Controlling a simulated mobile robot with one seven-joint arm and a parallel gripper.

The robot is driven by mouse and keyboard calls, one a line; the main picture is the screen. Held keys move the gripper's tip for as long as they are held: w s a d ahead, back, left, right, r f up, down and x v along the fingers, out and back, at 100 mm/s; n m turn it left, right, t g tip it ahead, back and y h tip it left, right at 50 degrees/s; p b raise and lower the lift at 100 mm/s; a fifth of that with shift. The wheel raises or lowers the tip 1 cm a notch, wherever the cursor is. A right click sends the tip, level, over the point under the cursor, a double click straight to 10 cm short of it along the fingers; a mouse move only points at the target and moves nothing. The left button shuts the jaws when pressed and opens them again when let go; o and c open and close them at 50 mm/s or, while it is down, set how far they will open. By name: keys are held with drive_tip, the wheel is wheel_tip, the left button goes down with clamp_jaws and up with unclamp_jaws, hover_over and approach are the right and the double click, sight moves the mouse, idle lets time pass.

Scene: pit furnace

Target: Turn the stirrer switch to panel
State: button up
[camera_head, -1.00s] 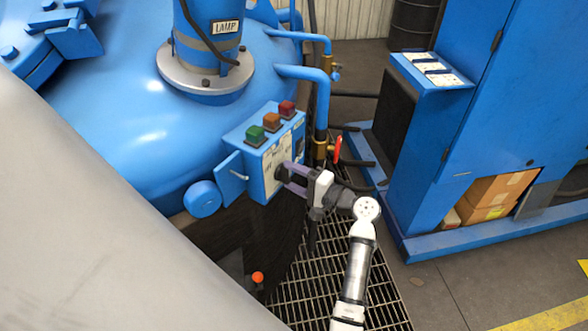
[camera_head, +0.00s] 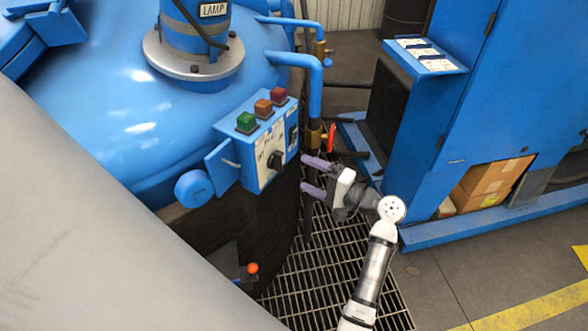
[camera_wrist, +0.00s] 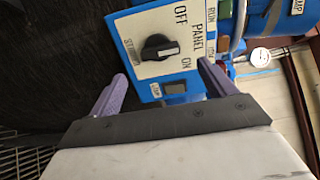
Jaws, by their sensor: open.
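The stirrer switch (camera_head: 277,160) is a black rotary knob on the front of a blue control box (camera_head: 252,178). In the wrist view the knob (camera_wrist: 160,47) sits on a white plate marked OFF, PANEL and ON, with STIRRER lettering beside it.
Green (camera_head: 246,121), orange (camera_head: 263,108) and red (camera_head: 278,95) buttons top the box. A blue vessel (camera_head: 110,120) is behind it. A blue pipe (camera_head: 315,90) and a red-handled valve (camera_head: 331,138) stand close right. A blue cabinet (camera_head: 460,110) is further right, with grating (camera_head: 320,260) below.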

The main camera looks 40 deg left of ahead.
drive_tip(key=d+b, duration=0.1)
drive_tip(key=d, duration=0.6)
drive_tip(key=shift+w, duration=0.3)
drive_tip(key=shift+a, duration=0.1)
